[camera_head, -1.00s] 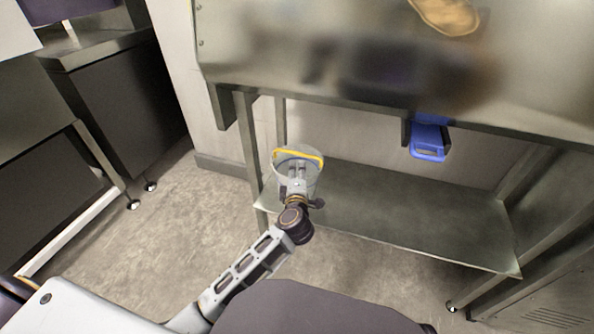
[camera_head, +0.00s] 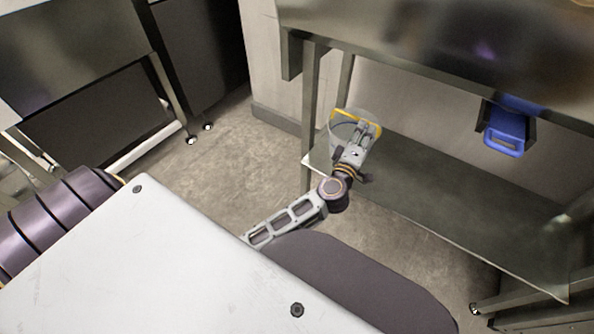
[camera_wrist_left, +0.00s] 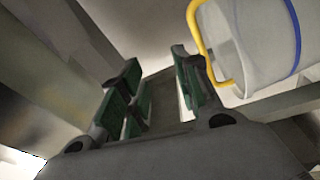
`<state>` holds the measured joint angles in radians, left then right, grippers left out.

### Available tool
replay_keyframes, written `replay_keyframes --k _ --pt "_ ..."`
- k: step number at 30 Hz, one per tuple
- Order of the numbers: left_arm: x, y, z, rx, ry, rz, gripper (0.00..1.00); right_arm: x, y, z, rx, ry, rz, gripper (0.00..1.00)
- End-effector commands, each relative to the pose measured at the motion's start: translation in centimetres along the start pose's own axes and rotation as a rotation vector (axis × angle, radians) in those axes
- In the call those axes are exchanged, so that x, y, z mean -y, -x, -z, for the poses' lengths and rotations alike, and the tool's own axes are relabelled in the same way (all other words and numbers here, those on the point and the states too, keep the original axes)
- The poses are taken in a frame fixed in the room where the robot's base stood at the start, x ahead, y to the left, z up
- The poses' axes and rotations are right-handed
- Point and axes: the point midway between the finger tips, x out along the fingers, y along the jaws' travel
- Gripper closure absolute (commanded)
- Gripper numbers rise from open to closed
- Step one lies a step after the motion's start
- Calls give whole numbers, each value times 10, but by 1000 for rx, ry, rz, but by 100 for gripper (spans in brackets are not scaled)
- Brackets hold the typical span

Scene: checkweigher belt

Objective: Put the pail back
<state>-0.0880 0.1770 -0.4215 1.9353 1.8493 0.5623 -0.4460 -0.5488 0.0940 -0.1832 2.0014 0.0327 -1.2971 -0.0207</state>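The pail (camera_head: 337,142) is whitish and translucent, with a yellow handle (camera_head: 344,112). It appears at the left end of the lower steel shelf; its base is hidden behind my gripper. My left gripper (camera_head: 366,130) overlaps the pail's right part in the head view. In the left wrist view my left gripper (camera_wrist_left: 158,75) has its green-padded fingers apart, with nothing visible between them. There the pail (camera_wrist_left: 258,50), with a blue band, is to the right, outside the fingers. Its yellow handle (camera_wrist_left: 201,35) passes close beside the right finger; contact is unclear. My right gripper is out of view.
The lower shelf (camera_head: 450,200) extends right from the pail and is bare. A table leg (camera_head: 310,95) stands left of the pail, under the steel table (camera_head: 400,45). A blue handled item (camera_head: 505,132) hangs under the tabletop. Open floor (camera_head: 230,165) lies to the left.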

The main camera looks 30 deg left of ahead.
Motion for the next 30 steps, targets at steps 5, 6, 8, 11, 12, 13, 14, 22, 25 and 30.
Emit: replay_keyframes --k 5,6,8,11,12,13,14,22,25,30 --pt "-10 13 -21 115 -110 -104 67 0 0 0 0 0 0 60" --pt "-10 17 -27 143 -135 -122 67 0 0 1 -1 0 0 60" --pt "-11 23 -36 188 -177 -149 67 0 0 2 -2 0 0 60" --pt "-8 34 -51 265 -247 -183 67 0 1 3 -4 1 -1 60" --pt "-6 38 -57 299 -276 -193 67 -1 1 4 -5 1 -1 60" --pt "-4 42 -62 324 -298 -200 67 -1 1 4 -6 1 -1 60" --pt "-1 46 -67 349 -319 -205 67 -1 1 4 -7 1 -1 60" --pt "37 86 -105 589 -522 -206 67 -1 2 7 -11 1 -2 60" --pt "59 104 -115 681 -599 -182 67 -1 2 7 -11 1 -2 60" --pt "101 136 -126 840 -725 -113 67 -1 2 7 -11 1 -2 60"
